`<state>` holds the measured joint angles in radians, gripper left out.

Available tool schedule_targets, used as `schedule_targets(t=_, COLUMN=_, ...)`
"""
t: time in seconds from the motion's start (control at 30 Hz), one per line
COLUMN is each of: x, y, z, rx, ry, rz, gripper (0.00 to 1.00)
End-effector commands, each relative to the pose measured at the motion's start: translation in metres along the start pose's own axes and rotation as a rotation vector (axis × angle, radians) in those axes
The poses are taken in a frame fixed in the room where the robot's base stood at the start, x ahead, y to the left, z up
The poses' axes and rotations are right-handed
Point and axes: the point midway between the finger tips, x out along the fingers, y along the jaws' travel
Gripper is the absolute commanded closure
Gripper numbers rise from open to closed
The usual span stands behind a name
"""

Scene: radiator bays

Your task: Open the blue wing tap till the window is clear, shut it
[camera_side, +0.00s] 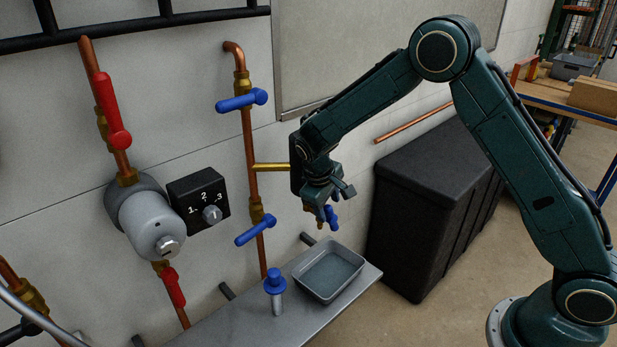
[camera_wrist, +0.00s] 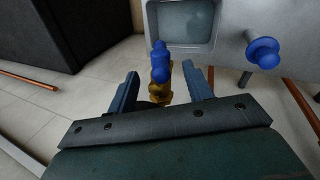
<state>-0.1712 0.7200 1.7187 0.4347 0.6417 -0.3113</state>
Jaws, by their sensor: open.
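The blue wing tap (camera_side: 331,217) is at the end of the brass side branch, just above the grey tray (camera_side: 299,276). My gripper (camera_side: 334,202) points down at it and partly hides it in the side view. In the wrist view the blue wing (camera_wrist: 160,62) stands between my two open fingers (camera_wrist: 160,76), with brass below it. A gap shows on each side, and I see no contact. The tray, also in the wrist view (camera_wrist: 180,48), has a grey-blue inside. I cannot make out a sight window for certain.
Two blue lever taps (camera_side: 241,101) (camera_side: 255,230) are on the copper pipe (camera_side: 249,140) to the left. A blue-capped plunger (camera_side: 275,285) stands on the shelf beside the tray. A numbered black box (camera_side: 198,200) is on the wall. A large black bin (camera_side: 432,205) stands right.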

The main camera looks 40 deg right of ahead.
Motion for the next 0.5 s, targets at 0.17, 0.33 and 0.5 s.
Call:
schedule_targets(t=0.17, x=0.028, y=0.0, z=0.001, rx=0.001, ry=-0.003, rz=0.0, gripper=0.49)
schedule_targets(t=0.33, x=0.047, y=0.0, z=0.001, rx=0.0, ry=-0.002, rz=0.0, gripper=0.49)
schedule_targets(t=0.5, x=0.058, y=0.0, z=0.0, rx=0.0, ry=0.0, rz=0.0, gripper=0.49)
